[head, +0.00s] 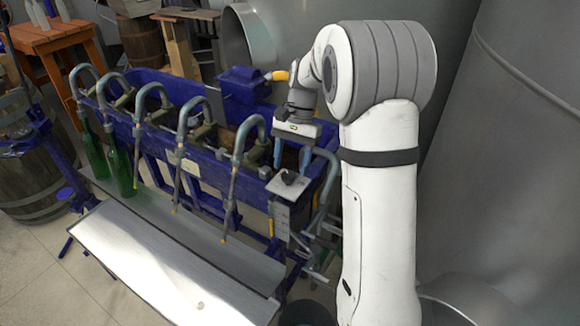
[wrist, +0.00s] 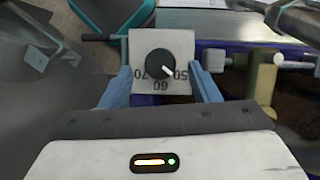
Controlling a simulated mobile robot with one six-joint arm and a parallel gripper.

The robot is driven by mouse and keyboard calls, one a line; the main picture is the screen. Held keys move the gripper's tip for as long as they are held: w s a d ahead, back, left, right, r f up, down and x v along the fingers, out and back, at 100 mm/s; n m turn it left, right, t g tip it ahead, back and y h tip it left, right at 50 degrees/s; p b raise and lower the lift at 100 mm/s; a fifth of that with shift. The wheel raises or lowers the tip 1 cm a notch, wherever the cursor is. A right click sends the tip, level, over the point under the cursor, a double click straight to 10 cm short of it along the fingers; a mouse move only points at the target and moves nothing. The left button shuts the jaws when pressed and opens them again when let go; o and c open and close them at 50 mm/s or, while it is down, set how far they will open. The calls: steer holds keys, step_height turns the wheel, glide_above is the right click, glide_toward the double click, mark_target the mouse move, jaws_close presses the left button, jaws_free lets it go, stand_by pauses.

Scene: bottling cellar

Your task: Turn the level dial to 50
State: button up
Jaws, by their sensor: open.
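The level dial has a round black knob (wrist: 160,64) on a pale square plate (wrist: 140,46). In the wrist view 50, 60 and 70 are readable along its lower edge. The knob's white mark points to the lower right, close to the 50; whether it is exactly on it I cannot tell. In the head view the dark knob (head: 288,177) sits on its plate at the filler's near right end. My gripper (wrist: 159,72) is open, its blue fingers on either side of the plate, apart from the knob. In the head view my gripper (head: 291,155) is just above the dial.
A blue filling trough (head: 200,160) with several curved spouts runs leftward from the dial. Two green bottles (head: 122,172) stand under the left spouts. A pale metal tray (head: 150,258) lies in front. Large grey tanks (head: 510,150) stand on the right.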

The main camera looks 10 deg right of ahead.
steer(key=shift+x, duration=1)
steer(key=shift+c, duration=0.3)
